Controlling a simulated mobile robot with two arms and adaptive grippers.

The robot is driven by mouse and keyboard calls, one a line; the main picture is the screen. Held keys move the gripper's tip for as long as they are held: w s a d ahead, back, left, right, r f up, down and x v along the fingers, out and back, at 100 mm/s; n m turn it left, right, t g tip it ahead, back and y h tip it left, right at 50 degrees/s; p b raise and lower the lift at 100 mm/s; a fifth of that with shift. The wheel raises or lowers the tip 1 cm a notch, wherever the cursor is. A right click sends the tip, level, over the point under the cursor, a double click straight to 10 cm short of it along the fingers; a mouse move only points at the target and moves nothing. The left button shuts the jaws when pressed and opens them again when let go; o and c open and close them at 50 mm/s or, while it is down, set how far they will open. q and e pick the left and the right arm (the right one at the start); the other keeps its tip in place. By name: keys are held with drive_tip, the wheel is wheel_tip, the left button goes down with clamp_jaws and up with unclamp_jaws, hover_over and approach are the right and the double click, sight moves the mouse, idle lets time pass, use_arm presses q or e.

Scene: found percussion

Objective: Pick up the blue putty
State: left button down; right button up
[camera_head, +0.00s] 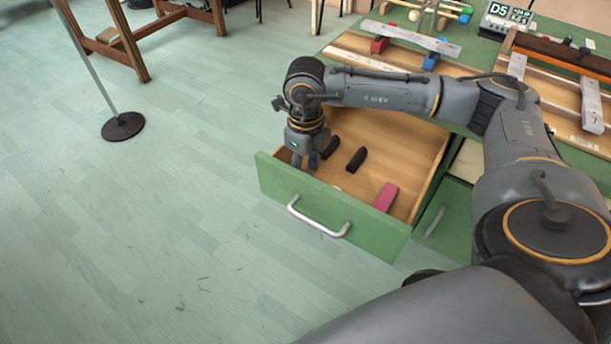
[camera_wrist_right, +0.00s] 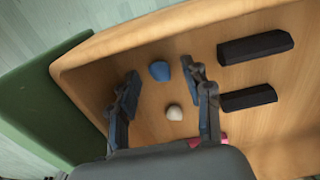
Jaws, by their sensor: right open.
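The blue putty (camera_wrist_right: 160,71) is a small rounded lump on the wooden floor of the open drawer. In the wrist view it appears between the two fingertips of my right gripper (camera_head: 305,160). That gripper is open and reaches down into the drawer near its left end. No contact with the putty shows. In the head view the putty is hidden by the gripper or drawer front. My left gripper is not in view.
A white lump (camera_wrist_right: 174,113) lies close to the blue putty. Two black blocks (camera_wrist_right: 255,47) (camera_wrist_right: 249,98) and a pink block (camera_head: 385,197) share the drawer (camera_head: 335,205). The green drawer front and wooden walls surround the gripper. A bench with metal bars (camera_head: 410,38) stands behind.

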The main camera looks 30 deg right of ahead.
drive_tip(key=c, duration=0.9)
